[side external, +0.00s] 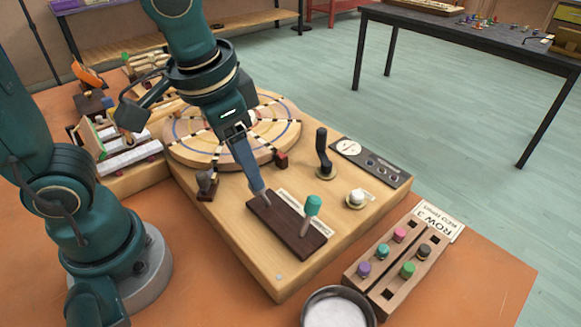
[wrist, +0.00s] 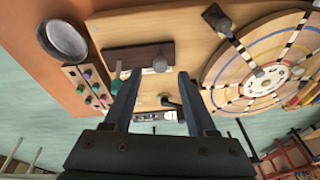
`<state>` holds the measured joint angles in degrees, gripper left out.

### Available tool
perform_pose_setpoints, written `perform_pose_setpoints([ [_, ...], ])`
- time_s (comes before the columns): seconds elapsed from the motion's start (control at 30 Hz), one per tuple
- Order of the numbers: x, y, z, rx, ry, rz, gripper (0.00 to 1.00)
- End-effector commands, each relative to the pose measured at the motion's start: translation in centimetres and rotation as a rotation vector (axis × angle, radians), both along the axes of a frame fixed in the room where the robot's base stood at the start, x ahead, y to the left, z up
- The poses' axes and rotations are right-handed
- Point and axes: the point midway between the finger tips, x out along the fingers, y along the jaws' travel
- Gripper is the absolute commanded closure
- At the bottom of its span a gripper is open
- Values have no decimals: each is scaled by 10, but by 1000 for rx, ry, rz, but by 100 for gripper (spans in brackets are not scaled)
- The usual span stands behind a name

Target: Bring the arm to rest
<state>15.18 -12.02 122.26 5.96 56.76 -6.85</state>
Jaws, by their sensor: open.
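My gripper (side external: 243,160) hangs point-down over the wooden console. In the wrist view the two fingers (wrist: 158,78) are spread wide apart with nothing held between them. Beyond the fingertips is a dark slotted board (wrist: 130,57); it also shows in the side view (side external: 300,237). A teal-topped lever (side external: 312,205) stands at its right end in the side view, and its teal top (wrist: 116,86) appears close to the left finger in the wrist view. A grey knob (wrist: 160,64) is at the board's other end. Whether a finger touches it cannot be told.
A round striped disc (side external: 280,125), a black lever (side external: 322,150) and a white knob (side external: 357,197) are on the console. A wooden rack (side external: 362,287) with several coloured pegs and a bowl (side external: 337,292) are in front. A dark table (side external: 490,50) stands behind.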

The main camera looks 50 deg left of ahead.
Motion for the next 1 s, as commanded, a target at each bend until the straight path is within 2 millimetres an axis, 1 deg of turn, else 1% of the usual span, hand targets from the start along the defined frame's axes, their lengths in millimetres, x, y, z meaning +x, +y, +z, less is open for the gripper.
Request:
perform_pose_setpoints([
  [0.03,-1,0,5,-2,-4,-1,43],
  [0.13,-3,0,11,-1,-1,0,43],
  [0.47,-4,0,13,0,0,1,43],
  [0.6,-3,8,21,-11,-38,40,43],
  [0.67,-7,14,24,-22,-64,71,43],
  [0.8,-21,29,28,-54,-145,144,43],
  [1.0,-37,38,21,-85,-232,197,43],
])
